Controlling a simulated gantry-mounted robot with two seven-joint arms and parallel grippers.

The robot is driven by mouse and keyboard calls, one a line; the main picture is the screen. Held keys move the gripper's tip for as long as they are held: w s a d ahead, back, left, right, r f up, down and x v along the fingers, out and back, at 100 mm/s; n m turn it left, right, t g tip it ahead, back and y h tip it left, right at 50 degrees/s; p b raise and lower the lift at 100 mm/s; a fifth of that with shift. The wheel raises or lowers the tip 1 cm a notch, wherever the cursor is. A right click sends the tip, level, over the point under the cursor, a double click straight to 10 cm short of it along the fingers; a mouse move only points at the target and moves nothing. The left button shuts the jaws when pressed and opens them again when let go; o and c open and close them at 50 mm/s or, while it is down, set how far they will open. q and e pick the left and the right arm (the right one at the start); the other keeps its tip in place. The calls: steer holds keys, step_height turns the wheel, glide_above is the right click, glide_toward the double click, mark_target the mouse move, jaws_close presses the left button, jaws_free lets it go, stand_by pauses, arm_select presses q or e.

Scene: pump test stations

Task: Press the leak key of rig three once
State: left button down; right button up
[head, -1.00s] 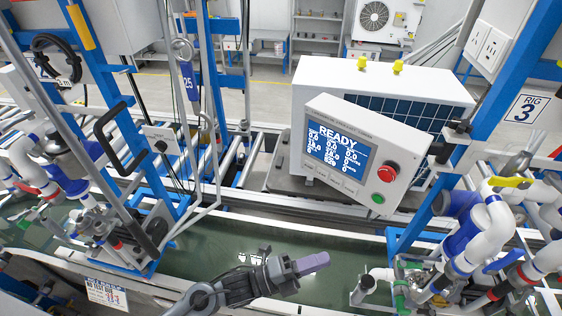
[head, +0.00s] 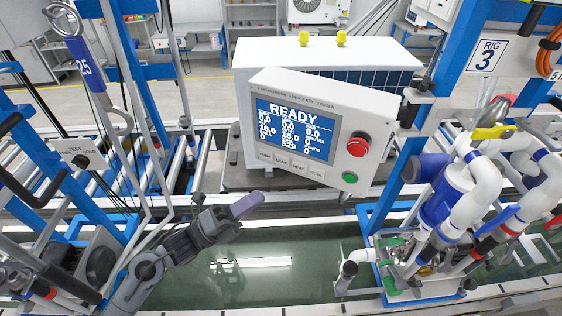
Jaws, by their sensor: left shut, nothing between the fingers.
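The rig three control panel (head: 384,127) is a tilted white box with a blue screen (head: 295,129) reading READY. A row of small grey keys (head: 290,163) runs under the screen. Their labels are too small to read surely, so I cannot tell for certain which is the leak key. A red round knob (head: 358,144) and a green button (head: 349,177) sit at the panel's right. My left gripper (head: 248,204) is shut and empty, its purple fingertips below and left of the keys, apparently apart from the panel. My right gripper is not in view.
A RIG 3 sign (head: 487,56) hangs on the blue frame at the right. White and blue pipes with a yellow-handled valve (head: 493,132) stand below it. A large white cabinet (head: 262,63) is behind the panel. A green water trough (head: 300,240) runs below.

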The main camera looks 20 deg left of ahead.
mark_target(282, 160)
arm_select(q)
steer(key=shift+w, duration=0.1)
steer(key=w+d+b, duration=0.1)
steer(key=w+b, duration=0.1)
steer(key=w, duration=0.6)
steer(key=shift+w+d+b, duration=0.2)
steer(key=shift+w+b, duration=0.1)
steer(key=shift+b, duration=0.1)
stand_by(0.9)
stand_by(0.8)
steer(key=shift+w+f, duration=0.1)
